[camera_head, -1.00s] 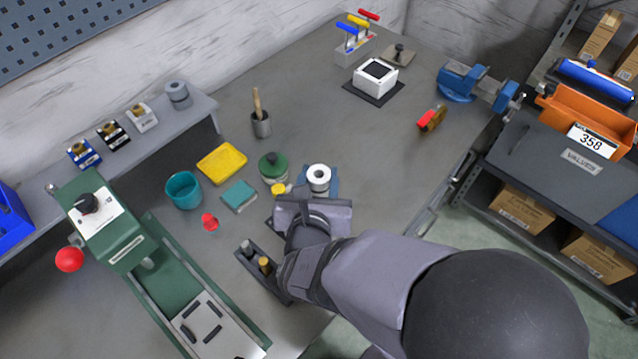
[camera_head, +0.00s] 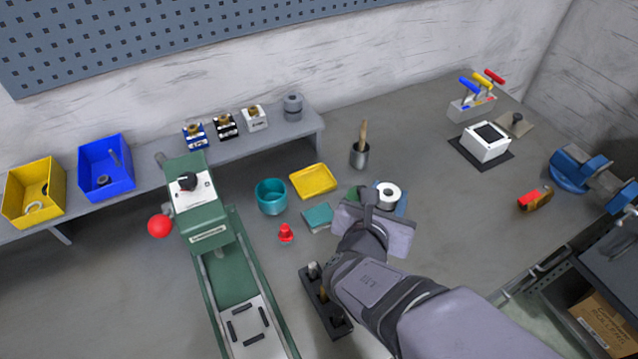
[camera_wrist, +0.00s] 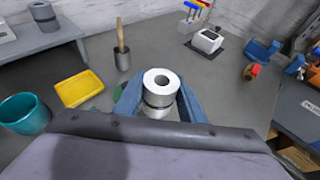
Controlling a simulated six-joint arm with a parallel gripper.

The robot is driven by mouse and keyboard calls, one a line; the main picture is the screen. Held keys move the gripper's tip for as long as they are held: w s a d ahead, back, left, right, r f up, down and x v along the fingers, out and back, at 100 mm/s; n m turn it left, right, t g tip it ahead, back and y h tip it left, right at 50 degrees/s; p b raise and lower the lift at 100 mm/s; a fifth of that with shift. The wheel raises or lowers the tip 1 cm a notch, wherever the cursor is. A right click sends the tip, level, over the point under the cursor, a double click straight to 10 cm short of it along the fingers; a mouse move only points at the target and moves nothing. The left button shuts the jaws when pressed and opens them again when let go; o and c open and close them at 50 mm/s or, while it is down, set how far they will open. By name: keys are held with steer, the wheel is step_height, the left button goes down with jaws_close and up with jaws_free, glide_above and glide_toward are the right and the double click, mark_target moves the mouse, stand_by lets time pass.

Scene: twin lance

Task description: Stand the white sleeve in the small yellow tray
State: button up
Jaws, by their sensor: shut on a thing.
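The white sleeve (camera_head: 388,192) is a short ring with a central hole, its open end facing up. It also shows in the wrist view (camera_wrist: 161,82), between the blue fingers of my gripper (camera_wrist: 160,100). In the head view my gripper (camera_head: 388,203) is shut on it, and my wrist hides its lower part. The small yellow tray (camera_head: 313,181) lies flat and empty on the bench, left of the gripper and apart from it. The tray is at the left in the wrist view (camera_wrist: 79,88).
A teal cup (camera_head: 271,197), a teal block (camera_head: 317,217) and a red piece (camera_head: 286,233) stand near the tray. A grey pot with a wooden handle (camera_head: 360,153) is behind. A green press (camera_head: 205,222) occupies the left.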

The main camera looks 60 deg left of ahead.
mark_target(313, 181)
steer(key=s+a+n+g+y+b, duration=0.1)
steer(key=s+a+n+g+y, duration=0.15)
steer(key=a, duration=0.75)
steer(key=s+a+n+g+y+b, duration=0.1)
steer(key=s+a, duration=0.3)
steer(key=a, duration=0.6)
steer(key=shift+t, duration=0.25)
steer(key=shift+w+a+f, duration=0.1)
steer(key=shift+f, duration=2.2)
steer(key=shift+w+a+f, duration=0.1)
steer(key=shift+f, duration=2.15)
steer(key=shift+f+b, duration=0.15)
steer(key=shift+b, duration=0.25)
steer(key=o, duration=1.2)
steer(key=shift+s+d+r, duration=0.1)
steer(key=shift+s+r, duration=0.05)
steer(key=shift+r, duration=0.05)
steer(key=b+v, duration=0.2)
steer(key=v, duration=0.9)
steer(key=shift+s+d+r+b, duration=0.15)
steer(key=shift+d+r+b, duration=0.15)
steer(key=shift+r+b, duration=0.1)
